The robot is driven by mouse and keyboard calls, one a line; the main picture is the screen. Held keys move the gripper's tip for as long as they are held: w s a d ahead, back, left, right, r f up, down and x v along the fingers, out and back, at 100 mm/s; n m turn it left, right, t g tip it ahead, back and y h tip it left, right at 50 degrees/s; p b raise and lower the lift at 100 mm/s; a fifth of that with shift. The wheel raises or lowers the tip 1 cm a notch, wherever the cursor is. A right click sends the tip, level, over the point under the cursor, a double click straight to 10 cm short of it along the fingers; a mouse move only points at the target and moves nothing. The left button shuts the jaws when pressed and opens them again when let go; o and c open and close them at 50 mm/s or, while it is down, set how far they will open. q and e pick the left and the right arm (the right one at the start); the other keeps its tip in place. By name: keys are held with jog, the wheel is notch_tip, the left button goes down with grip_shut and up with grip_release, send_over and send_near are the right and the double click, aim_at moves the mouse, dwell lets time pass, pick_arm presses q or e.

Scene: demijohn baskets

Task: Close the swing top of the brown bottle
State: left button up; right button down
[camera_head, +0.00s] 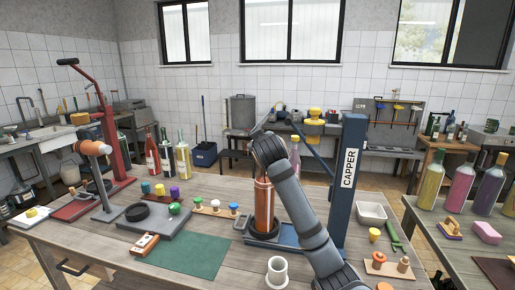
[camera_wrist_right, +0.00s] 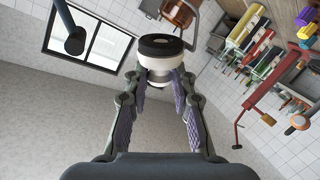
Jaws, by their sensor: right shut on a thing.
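In the right wrist view, my right gripper (camera_wrist_right: 160,82) is shut on the swing-top stopper (camera_wrist_right: 160,50), a white piece with a black ring. Whether the stopper touches the bottle mouth cannot be told. My left gripper is not in view.
The blue capper post (camera_head: 351,185) stands close right of the bottle. A white cup (camera_head: 277,271) is in front, and a green mat (camera_head: 188,257) lies to the left.

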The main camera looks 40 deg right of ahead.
jog(key=shift+s+d+f+m+t+b, duration=0.25)
jog(key=shift+m+b, duration=0.35)
jog(key=shift+b, duration=0.6)
jog(key=shift+s+d+f+m+t+b, duration=0.25)
jog(key=shift+m+b, duration=0.35)
jog(key=shift+b, duration=0.6)
jog(key=shift+s+d+f+m+t+b, duration=0.1)
jog(key=shift+f+m+t+b, duration=0.3)
jog(key=shift+b, duration=0.8)
jog(key=m+b, duration=0.2)
jog(key=b, duration=0.1)
jog(key=shift+s+d+t, duration=0.1)
jog(key=shift+s+t, duration=0.1)
jog(key=shift+t, duration=0.1)
jog(key=shift+r, duration=0.2)
jog(key=c, duration=1.1)
grip_release()
jog(key=shift+s, duration=0.1)
jog(key=v, duration=1.1)
jog(key=shift+s+a+f, duration=0.1)
jog(key=shift+s+a, duration=0.2)
jog(key=shift+a, duration=0.05)
